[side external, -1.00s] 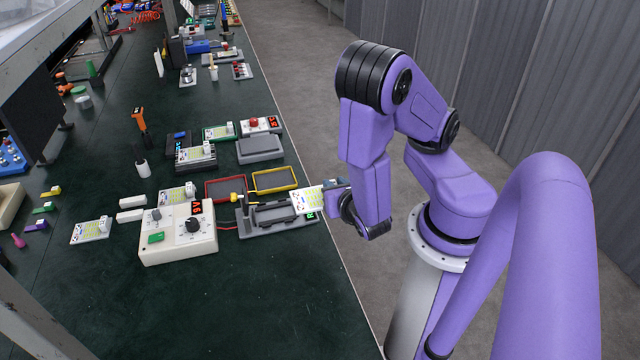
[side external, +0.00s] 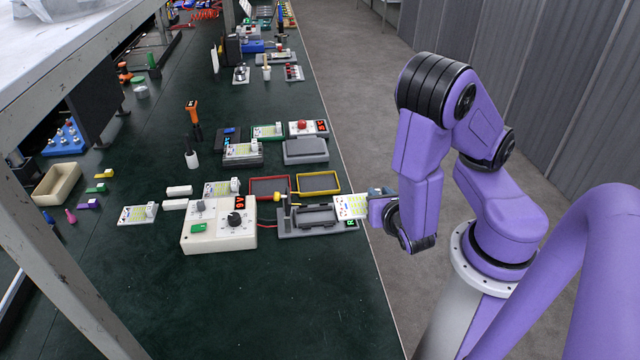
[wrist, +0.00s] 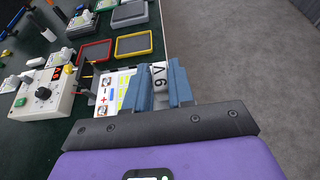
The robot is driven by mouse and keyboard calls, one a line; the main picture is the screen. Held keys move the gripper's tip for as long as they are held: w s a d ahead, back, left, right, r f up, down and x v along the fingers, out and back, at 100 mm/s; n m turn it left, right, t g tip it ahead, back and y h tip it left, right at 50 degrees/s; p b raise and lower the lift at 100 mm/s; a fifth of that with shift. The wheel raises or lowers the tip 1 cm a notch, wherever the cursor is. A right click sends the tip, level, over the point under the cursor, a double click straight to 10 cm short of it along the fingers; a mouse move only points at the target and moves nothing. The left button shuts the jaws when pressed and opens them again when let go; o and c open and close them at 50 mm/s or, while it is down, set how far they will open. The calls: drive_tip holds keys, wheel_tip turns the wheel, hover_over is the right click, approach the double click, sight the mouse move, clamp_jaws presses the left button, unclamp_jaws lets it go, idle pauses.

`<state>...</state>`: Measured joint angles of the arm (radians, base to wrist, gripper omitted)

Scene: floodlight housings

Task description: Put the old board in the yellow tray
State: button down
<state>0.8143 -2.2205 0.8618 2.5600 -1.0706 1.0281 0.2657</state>
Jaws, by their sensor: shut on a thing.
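My gripper (side external: 375,203) is shut on a white board (side external: 350,207) with yellow patches, gripping its white block marked 9V. The fingers show in the wrist view (wrist: 166,92), with the board (wrist: 118,92) reaching out to their left. In the side view the board is at the right end of a grey fixture (side external: 290,226), partly in front of it; I cannot tell if they touch. The yellow tray (side external: 318,183) lies empty just behind the fixture; it also shows ahead in the wrist view (wrist: 133,45).
An empty red tray (side external: 270,188) adjoins the yellow one. A cream power box (side external: 218,237) with a knob stands left of the fixture, wired to it. Other boards (side external: 137,215) lie further left. A grey block (side external: 305,151) is behind the trays. The front bench is clear.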

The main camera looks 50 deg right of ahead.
drive_tip(key=w+d, duration=0.9)
drive_tip(key=w+d+f, duration=0.1)
drive_tip(key=w+f, duration=0.2)
drive_tip(key=w, duration=0.1)
drive_tip(key=w+d+f, duration=0.2)
drive_tip(key=w+f, duration=0.1)
drive_tip(key=w, duration=0.1)
drive_tip(key=w+d+f, duration=0.1)
drive_tip(key=w+f, duration=0.2)
drive_tip(key=w, duration=0.1)
drive_tip(key=shift+d, duration=0.4)
drive_tip(key=shift+w+d+f, duration=0.15)
drive_tip(key=shift+w+f, duration=0.4)
drive_tip(key=shift+f, duration=0.1)
drive_tip(key=shift+w+f, duration=0.15)
drive_tip(key=shift+f, duration=1.55)
drive_tip(key=shift+f, duration=0.15)
drive_tip(key=c, duration=1)
unclamp_jaws()
